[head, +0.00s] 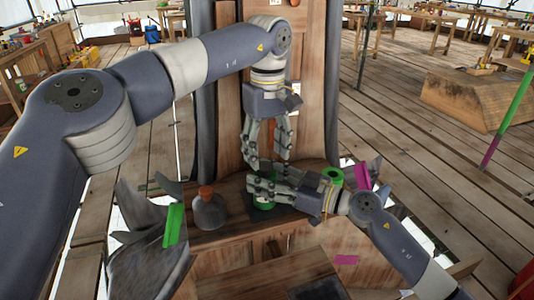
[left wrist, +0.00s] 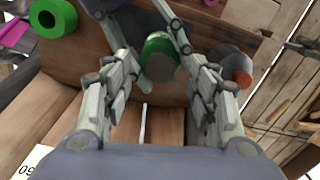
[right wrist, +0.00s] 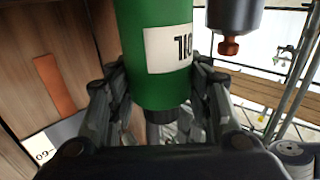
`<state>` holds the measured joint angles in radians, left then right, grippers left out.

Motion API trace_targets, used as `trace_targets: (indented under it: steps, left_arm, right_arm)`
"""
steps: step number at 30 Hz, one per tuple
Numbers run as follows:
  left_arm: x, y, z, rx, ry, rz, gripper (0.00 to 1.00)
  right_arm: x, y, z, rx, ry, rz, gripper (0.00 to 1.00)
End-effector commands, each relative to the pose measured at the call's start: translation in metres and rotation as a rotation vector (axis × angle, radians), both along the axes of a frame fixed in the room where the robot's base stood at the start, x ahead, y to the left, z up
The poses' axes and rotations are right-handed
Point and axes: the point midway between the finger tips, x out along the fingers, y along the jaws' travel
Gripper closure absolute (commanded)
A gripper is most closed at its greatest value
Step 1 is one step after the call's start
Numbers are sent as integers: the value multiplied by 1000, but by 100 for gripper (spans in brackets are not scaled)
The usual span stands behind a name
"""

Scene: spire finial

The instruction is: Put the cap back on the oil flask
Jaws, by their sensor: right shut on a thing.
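The green oil flask (right wrist: 157,60) has a white label, upside down in the right wrist view. It also shows in the left wrist view (left wrist: 160,46) and partly in the head view (head: 264,206). My right gripper (head: 255,188) is shut around the flask over the bench. A dark ribbed piece (right wrist: 160,116) is at the flask's neck end and looks like the cap; how it is seated is unclear. In the left wrist view a dark round top (left wrist: 160,68) faces me. My left gripper (head: 267,160) is open above the flask, its fingers apart on either side.
A grey flask with an orange stopper (head: 209,212) stands left of the oil flask. A green ring-shaped roll (head: 332,176) lies to the right, near a magenta strip (head: 362,175). The wooden bench (head: 225,240) is narrow, with a wooden post behind.

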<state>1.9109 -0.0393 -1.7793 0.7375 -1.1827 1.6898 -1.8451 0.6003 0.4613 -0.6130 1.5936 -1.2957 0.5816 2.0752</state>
Motion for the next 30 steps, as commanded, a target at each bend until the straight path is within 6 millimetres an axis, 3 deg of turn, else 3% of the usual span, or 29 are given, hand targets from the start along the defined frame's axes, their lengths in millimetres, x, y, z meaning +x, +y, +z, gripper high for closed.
trace_targets:
  steps: [5,10,30]
  left_arm:
    - [1,0,1,0,-3,38,52]
    - [1,0,6,0,-7,231,52]
    - [5,1,31,-2,-23,1517,52]
  right_arm:
    - [0,0,0,-1,0,0,100]
    - [0,0,0,-1,0,0,100]
    - [0,0,-1,-1,0,0,100]
